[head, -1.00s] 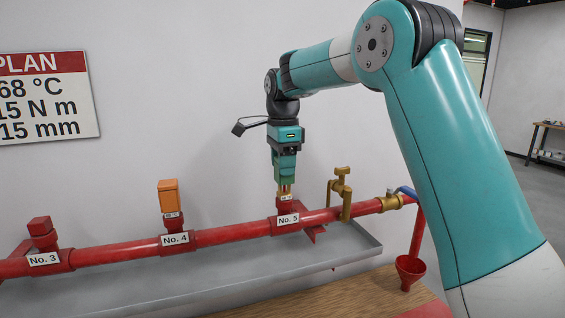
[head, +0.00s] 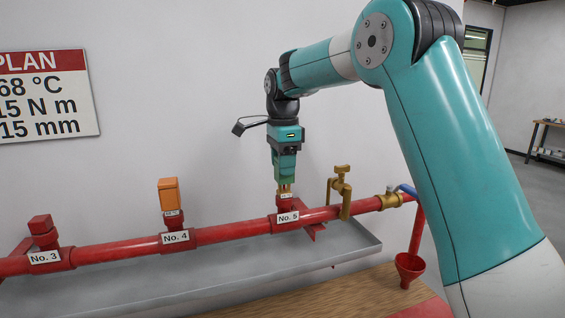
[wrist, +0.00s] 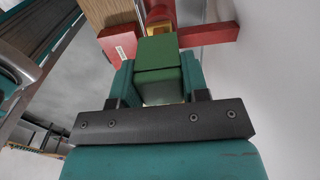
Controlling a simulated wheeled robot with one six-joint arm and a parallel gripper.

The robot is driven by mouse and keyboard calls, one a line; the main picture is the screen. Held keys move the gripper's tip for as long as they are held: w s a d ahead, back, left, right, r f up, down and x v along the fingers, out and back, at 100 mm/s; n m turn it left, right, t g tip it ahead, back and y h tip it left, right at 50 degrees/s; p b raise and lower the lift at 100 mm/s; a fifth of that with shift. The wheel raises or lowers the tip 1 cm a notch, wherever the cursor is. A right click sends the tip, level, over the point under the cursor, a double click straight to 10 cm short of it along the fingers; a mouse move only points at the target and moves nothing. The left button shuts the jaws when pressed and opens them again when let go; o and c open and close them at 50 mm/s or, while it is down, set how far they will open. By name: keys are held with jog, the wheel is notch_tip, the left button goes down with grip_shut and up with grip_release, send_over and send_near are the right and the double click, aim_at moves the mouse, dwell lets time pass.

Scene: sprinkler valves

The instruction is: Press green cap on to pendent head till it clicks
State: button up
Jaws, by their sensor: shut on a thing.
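My gripper (head: 285,178) points down above the outlet marked No. 5 on the red pipe. It is shut on the green cap (wrist: 158,58), which sits between the two teal fingers in the wrist view. The brass pendent head (head: 285,189) stands upright on the No. 5 outlet, directly under the gripper. A bit of brass also shows beyond the cap in the wrist view. The cap is in line with the head and very close to it or on it. The fingers and cap hide the contact, so I cannot tell how far on it is.
The red pipe (head: 112,249) runs across a grey tray (head: 200,283). An orange cap (head: 168,195) stands at No. 4 and a red plug (head: 41,224) at No. 3. A brass valve (head: 342,190) stands close right of No. 5. The wall is behind.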

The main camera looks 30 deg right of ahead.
jog(key=shift+f+b, duration=0.6)
jog(key=shift+f, duration=0.65)
jog(key=o, duration=1)
notch_tip(320, 180, up, 8)
jog(key=p, duration=0.7)
jog(key=shift+r+p, duration=0.15)
jog(key=shift+p, duration=0.2)
